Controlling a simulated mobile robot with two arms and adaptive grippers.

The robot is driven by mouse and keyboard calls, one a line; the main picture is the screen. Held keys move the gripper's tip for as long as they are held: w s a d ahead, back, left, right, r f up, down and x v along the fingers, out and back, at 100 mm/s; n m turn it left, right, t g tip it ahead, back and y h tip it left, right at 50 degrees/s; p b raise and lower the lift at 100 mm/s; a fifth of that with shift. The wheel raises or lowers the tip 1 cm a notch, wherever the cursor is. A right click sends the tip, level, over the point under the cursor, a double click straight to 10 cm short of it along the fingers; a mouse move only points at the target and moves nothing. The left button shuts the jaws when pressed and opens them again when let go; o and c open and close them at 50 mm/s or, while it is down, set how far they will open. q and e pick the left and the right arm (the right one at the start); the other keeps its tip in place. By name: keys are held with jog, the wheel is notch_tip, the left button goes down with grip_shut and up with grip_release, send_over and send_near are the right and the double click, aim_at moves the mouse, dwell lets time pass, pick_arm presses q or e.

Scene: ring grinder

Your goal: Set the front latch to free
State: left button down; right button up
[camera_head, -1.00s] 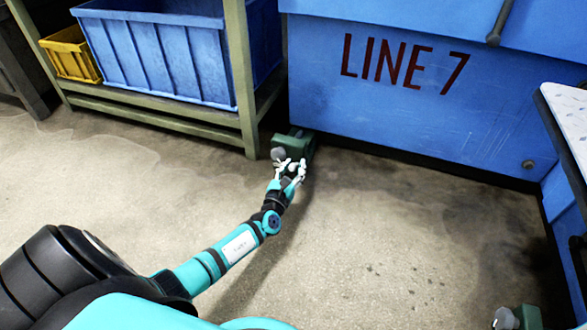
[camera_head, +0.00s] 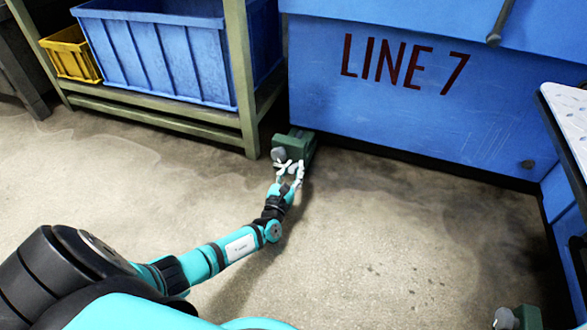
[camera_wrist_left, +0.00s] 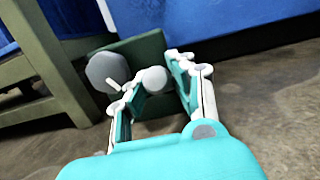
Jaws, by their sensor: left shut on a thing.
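A green latch block (camera_head: 301,146) with a large round grey disc (camera_head: 278,154) on its front sits low at the foot of the blue machine. In the left wrist view the green block (camera_wrist_left: 145,46), the grey disc (camera_wrist_left: 106,71) with a white mark, and a smaller round grey knob (camera_wrist_left: 153,80) show. My left gripper (camera_head: 291,165) is at the block's front. In the left wrist view its fingers (camera_wrist_left: 150,76) stand either side of the small knob and are shut on it. The knob's rear is hidden. My right gripper is out of view.
The blue machine (camera_head: 405,115) marked LINE 7 rises behind the block. A green-framed rack (camera_head: 241,75) with a blue bin (camera_head: 150,55) stands close on the left. Another green block (camera_head: 526,318) is at bottom right. Open floor (camera_head: 380,240) lies between.

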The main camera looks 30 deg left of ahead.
pick_arm(q)
jog(key=c, duration=1.4)
grip_release()
jog(key=shift+c, duration=0.2)
jog(key=shift+s+f, duration=0.1)
jog(key=v, duration=1.1)
jog(key=shift+s+d+f, duration=0.1)
jog(key=shift+s, duration=0.3)
